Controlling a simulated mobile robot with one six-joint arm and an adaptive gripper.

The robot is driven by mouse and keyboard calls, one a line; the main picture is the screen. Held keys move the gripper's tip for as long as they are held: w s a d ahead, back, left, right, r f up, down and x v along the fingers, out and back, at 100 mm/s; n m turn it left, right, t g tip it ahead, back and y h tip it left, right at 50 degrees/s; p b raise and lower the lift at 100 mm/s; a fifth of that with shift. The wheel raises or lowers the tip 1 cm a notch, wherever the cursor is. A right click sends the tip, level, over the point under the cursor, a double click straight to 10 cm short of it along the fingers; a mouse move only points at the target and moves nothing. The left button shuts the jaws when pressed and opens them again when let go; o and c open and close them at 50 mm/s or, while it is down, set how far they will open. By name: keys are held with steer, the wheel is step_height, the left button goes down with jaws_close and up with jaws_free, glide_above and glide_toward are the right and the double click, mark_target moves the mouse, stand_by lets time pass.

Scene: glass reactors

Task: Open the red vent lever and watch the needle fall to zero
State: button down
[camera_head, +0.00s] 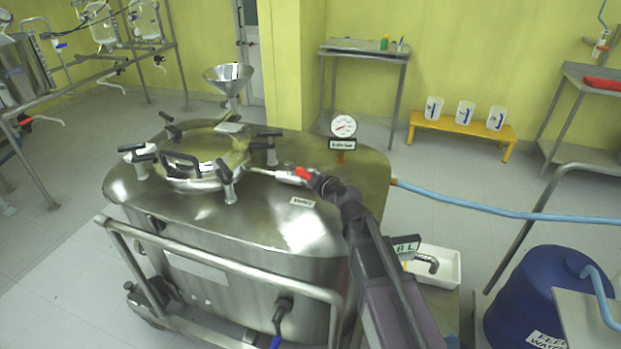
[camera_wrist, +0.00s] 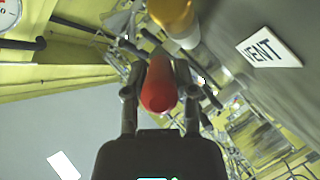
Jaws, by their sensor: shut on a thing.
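The red vent lever (camera_head: 303,173) is on the lid of the steel vessel (camera_head: 330,210), at the end of a metal valve pipe. My gripper (camera_head: 318,182) is at the lever from the right and is shut on it. In the wrist view the red lever (camera_wrist: 159,88) sits between the two fingers of my gripper (camera_wrist: 160,100). The pressure gauge (camera_head: 343,126) stands at the back of the lid; its red needle shows, but its reading is too small to tell. A white VENT label (camera_wrist: 268,47) is beside the lever in the wrist view.
The round hatch (camera_head: 205,160) with several black-handled clamps is left of the lever. A steel funnel (camera_head: 228,78) rises behind it. A blue hose (camera_head: 480,208) runs right from the vessel. A white tray (camera_head: 447,267) and blue drum (camera_head: 530,295) stand at the right.

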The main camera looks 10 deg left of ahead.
steer(key=shift+a, duration=0.1)
steer(key=shift+c, duration=2.2)
jaws_free()
